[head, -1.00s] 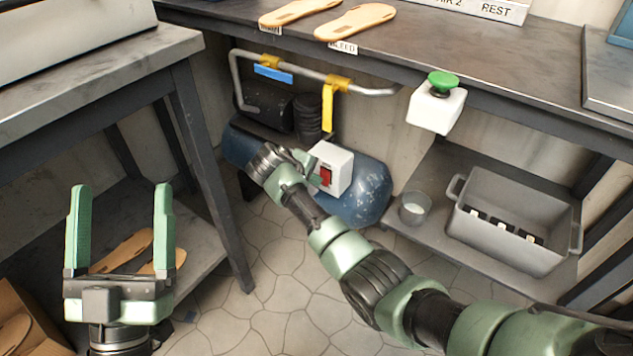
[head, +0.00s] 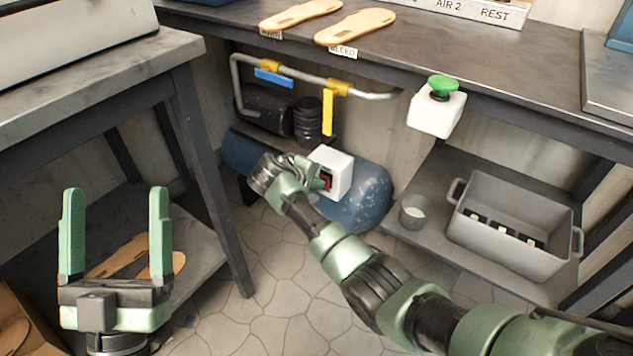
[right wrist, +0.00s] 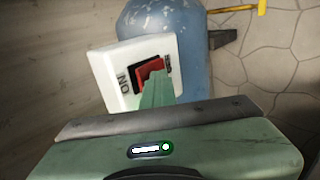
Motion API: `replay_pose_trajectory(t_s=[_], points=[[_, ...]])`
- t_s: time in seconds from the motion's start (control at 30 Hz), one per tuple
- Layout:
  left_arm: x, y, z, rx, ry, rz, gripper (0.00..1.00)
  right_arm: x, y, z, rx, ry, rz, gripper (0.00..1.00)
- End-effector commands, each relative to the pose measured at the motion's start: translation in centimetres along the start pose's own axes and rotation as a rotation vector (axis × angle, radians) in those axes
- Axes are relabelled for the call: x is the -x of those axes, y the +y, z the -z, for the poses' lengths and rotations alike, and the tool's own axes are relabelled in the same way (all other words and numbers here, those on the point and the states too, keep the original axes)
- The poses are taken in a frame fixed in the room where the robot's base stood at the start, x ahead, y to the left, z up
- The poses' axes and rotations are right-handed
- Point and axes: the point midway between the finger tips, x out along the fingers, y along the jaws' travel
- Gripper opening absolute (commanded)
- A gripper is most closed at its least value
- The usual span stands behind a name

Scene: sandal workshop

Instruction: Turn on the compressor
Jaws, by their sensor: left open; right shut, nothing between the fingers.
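The compressor is a blue tank (head: 365,200) under the bench, with a dark motor (head: 268,110) on top. A white switch box (head: 340,170) on it carries a red rocker (head: 326,179), partly hidden by my right gripper. In the right wrist view the white box (right wrist: 108,78) shows an ON label at the left and the red rocker (right wrist: 150,67) in a black frame. My right gripper (right wrist: 155,84) is shut and empty, its fingertips at the rocker; I cannot tell whether they press it. My left gripper (head: 116,215) is open and empty, far left of the compressor.
A pipe with a blue lever (head: 273,77) and a yellow lever (head: 327,112) runs above the tank. A green button (head: 443,86) on a white box is on the bench's front edge. A grey crate (head: 510,250) and a cup (head: 414,211) stand on the shelf at right.

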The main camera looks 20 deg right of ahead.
Motion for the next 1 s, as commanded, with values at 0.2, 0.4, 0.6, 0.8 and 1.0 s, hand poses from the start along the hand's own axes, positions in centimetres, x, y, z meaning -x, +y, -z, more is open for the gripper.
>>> replay_pose_trajectory(t_s=[0.2, 0.4, 0.6, 0.8, 1.0], points=[[-0.1, -0.1, -0.8, -0.003, -0.047, 0.002, 0.85, 0.0, 0.4, -0.1, -0.001, -0.001, -0.005, 0.0], [0.0, -0.2, -1.8, -0.005, -0.1, 0.004, 0.85, 0.1, 0.7, -0.1, -0.002, -0.001, -0.007, 0.0], [0.1, -0.3, -2.8, -0.006, -0.154, 0.006, 0.85, 0.3, 1.0, -0.1, -0.003, -0.001, -0.01, 0.0], [0.2, -0.4, -3.8, -0.008, -0.208, 0.008, 0.85, 0.4, 1.3, -0.1, -0.004, 0.0, -0.013, 0.0], [0.4, -0.6, -4.7, -0.01, -0.26, 0.01, 0.85, 0.6, 1.6, 0.0, -0.006, 0.002, -0.014, 0.0]])
